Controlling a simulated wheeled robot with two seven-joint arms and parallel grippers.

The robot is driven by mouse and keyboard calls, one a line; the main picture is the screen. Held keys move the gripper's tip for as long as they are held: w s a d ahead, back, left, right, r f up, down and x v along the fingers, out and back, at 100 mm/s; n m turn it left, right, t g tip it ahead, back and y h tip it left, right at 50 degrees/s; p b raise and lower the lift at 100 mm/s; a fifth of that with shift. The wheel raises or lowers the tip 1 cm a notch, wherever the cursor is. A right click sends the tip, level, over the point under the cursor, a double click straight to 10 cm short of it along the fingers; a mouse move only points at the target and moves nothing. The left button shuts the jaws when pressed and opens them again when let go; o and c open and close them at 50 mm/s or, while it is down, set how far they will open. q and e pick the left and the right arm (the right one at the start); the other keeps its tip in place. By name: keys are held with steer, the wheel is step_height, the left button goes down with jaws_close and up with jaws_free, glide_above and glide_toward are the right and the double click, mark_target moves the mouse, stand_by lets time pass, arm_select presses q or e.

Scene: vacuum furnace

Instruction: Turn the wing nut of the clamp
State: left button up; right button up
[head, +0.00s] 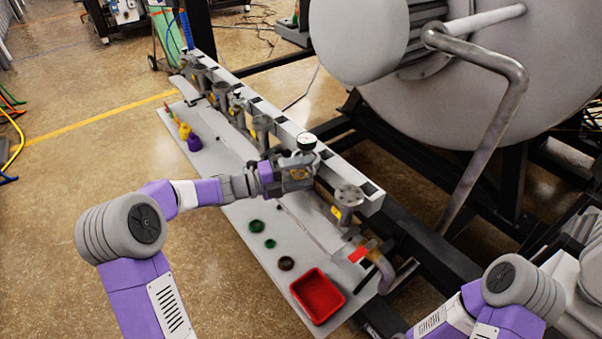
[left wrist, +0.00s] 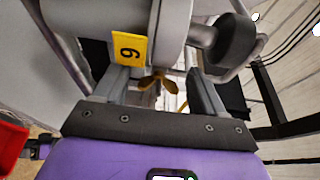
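The brass wing nut (left wrist: 157,81) shows in the left wrist view, below the grey round clamp body (left wrist: 165,25). A yellow tag (left wrist: 129,48) with a digit sits left of it. My left gripper (left wrist: 162,90) is open, with one finger on each side of the wing nut and a gap to both. In the head view my left gripper (head: 297,177) is at the fitting under the round gauge (head: 307,141) and hides most of it. My right arm is at the lower right of the head view; its gripper is out of view.
Several similar fittings stand along the grey rail (head: 340,172). The shelf holds a red tray (head: 318,296), green rings (head: 257,226) and a purple part (head: 194,143). A bent pipe (head: 490,130) and the large furnace door (head: 460,80) stand right.

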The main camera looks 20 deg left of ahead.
arm_select(q)
steer(key=p+v, duration=0.1)
steer(key=v, duration=0.6)
steer(key=shift+a, duration=0.3)
steer(key=shift+s, duration=0.2)
